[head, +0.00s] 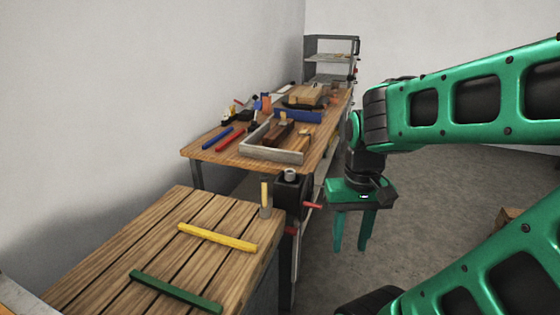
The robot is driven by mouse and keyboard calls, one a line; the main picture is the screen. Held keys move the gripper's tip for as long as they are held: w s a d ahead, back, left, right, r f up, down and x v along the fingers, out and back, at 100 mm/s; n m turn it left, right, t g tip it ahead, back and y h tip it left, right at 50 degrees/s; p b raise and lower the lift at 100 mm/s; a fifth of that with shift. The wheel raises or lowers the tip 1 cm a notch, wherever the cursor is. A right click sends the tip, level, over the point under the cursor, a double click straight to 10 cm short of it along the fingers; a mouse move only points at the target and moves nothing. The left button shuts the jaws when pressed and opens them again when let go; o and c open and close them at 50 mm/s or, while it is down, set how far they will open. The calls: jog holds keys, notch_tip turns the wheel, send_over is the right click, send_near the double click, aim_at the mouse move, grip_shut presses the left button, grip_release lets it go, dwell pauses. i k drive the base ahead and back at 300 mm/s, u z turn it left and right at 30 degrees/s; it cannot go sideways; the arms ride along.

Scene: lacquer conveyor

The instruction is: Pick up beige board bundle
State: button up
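A beige block that looks like stacked boards (308,93) lies toward the back of the far workbench. It is small in the head view, so I cannot tell for sure that it is the beige board bundle. My gripper (350,247) hangs pointing down over the grey floor, right of the benches. Its two green fingers are apart with nothing between them. It is well in front of the beige block and not touching anything.
The near wooden table (150,245) bears a yellow bar (217,238) and a green bar (176,291). A vise (292,190) stands at the far bench's front end. A grey tray (270,152) holds tools. A brown box (508,215) is partly hidden. Floor right is open.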

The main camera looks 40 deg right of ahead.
aim_at(300, 142)
jog(key=k, duration=1.3)
jog(key=z, duration=0.45)
jog(key=i, duration=0.6)
jog(key=z, duration=1.05)
jog(key=i, duration=1.05)
jog(key=z, duration=0.6)
jog(key=i, duration=1.1)
jog(key=u, duration=0.4)
jog(key=i, duration=1.1)
jog(key=u, duration=1.15)
jog(key=i, duration=0.75)
jog(key=u, duration=0.55)
